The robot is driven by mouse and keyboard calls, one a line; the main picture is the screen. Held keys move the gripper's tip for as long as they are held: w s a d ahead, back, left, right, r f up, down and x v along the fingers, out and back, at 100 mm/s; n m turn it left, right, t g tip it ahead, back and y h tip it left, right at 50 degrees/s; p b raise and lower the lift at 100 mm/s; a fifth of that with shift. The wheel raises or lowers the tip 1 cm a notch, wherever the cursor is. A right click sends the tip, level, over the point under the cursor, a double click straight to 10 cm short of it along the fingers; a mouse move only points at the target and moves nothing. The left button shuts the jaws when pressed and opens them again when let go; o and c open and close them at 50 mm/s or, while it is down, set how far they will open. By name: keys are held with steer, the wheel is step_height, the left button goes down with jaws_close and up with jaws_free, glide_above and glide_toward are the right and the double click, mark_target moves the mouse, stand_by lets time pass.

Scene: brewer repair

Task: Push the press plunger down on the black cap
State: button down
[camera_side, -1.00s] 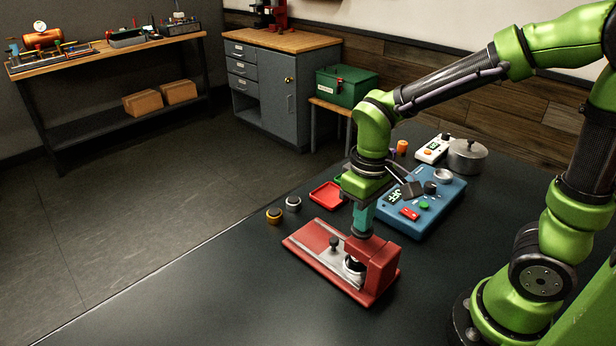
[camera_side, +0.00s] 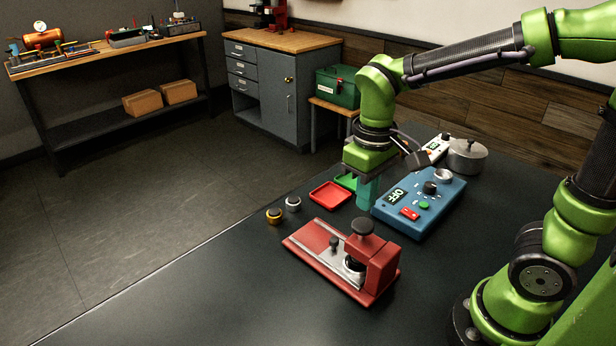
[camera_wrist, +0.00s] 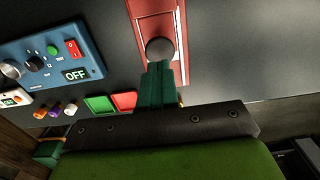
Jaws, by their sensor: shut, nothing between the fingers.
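The red press (camera_side: 381,267) stands on the dark table, with a black round plunger knob (camera_side: 362,226) on top of its head. The knob also shows in the wrist view (camera_wrist: 160,49), just ahead of my fingers. A dark round piece (camera_side: 354,264), likely the black cap, sits below the press head, partly hidden. A small black knob (camera_side: 334,243) stands on the press's metal slide. My gripper (camera_side: 364,205) is shut and empty, with teal fingers pointing down. In the side view it is above and behind the plunger knob, apart from it.
A blue control box (camera_side: 425,203) reading OFF stands right of my gripper. A red tray (camera_side: 328,195) and a green tray (camera_side: 346,181) lie behind the press. A gold cap (camera_side: 274,215) and a silver cap (camera_side: 293,203) stand left. The table's front is clear.

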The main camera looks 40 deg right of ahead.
step_height(320, 180, up, 6)
stand_by(0.7)
steer(key=shift+w, duration=0.1)
stand_by(0.7)
steer(key=s+m+t, duration=0.1)
steer(key=t, duration=0.1)
steer(key=s+d+m+t+y, duration=0.1)
steer(key=s+t, duration=0.1)
steer(key=s+m+t+y, duration=0.1)
steer(key=m+t, duration=0.1)
steer(key=t, duration=0.1)
steer(key=shift+s+d+r, duration=0.1)
steer(key=shift+s+d, duration=0.2)
steer(key=shift+d, duration=0.05)
